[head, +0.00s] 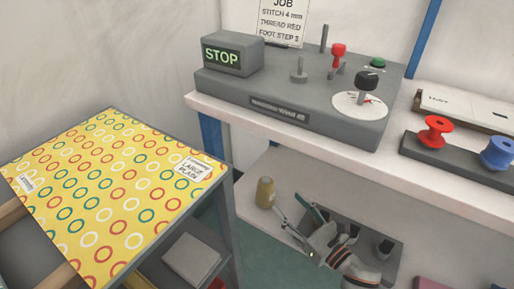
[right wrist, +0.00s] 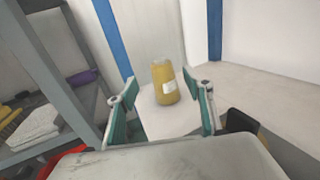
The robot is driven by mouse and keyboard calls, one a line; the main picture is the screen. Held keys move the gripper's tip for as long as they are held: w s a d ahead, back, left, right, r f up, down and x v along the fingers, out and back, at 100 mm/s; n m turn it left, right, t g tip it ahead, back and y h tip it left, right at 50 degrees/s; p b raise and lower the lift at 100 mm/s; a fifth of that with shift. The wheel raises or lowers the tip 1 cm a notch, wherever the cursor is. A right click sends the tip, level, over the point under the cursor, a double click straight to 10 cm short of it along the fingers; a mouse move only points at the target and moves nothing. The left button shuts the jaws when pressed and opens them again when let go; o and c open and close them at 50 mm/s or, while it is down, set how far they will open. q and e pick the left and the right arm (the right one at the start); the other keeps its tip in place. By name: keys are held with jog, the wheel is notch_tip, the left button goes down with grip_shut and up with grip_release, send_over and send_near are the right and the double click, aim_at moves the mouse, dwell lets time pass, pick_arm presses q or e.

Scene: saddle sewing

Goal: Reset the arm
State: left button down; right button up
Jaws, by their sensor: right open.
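My right gripper (head: 294,212) is low in the middle of the head view, over the lower white shelf under the bench. Its two teal-padded fingers stand wide apart in the right wrist view (right wrist: 162,108), with nothing between them. A mustard-yellow cone-shaped item (head: 265,193) with a pale label stands upright on that shelf. It also shows in the right wrist view (right wrist: 163,84), beyond the fingertips and apart from them. My left gripper is out of both views.
A grey machine (head: 300,88) with a STOP display (head: 221,56) stands on the white bench (head: 440,183). A red spool (head: 436,131) and a blue spool (head: 497,153) are at right. Yellow ring-patterned cloth (head: 110,185) covers a grey rack at left. A grey tray (head: 350,218) lies below.

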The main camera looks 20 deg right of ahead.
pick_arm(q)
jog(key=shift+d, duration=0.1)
